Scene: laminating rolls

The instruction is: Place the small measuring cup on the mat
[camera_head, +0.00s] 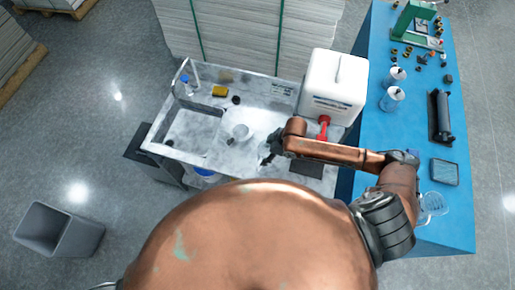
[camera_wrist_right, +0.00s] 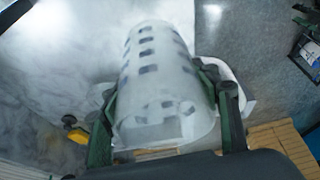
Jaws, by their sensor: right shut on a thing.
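My right gripper (camera_head: 266,156) is over the light sink counter, left of the red tap. In the right wrist view its green fingers (camera_wrist_right: 163,105) are closed on both sides of the small measuring cup (camera_wrist_right: 158,75), a translucent white cylinder with dark marks. In the head view the held cup is hard to make out against the pale counter. A white cup (camera_head: 240,132) shows just left of the gripper; I cannot tell if it is the held one. The dark mat (camera_head: 307,168) lies on the counter's front right, below my forearm, partly covered. My left gripper is out of view.
A white canister (camera_head: 334,85) with a red tap stands at the counter's back right. The sink basin (camera_head: 190,135) is at left, with a yellow sponge (camera_head: 220,91) behind. A blue table (camera_head: 440,225) at right holds beakers, clear jugs (camera_head: 433,205) and a black roll (camera_head: 440,116).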

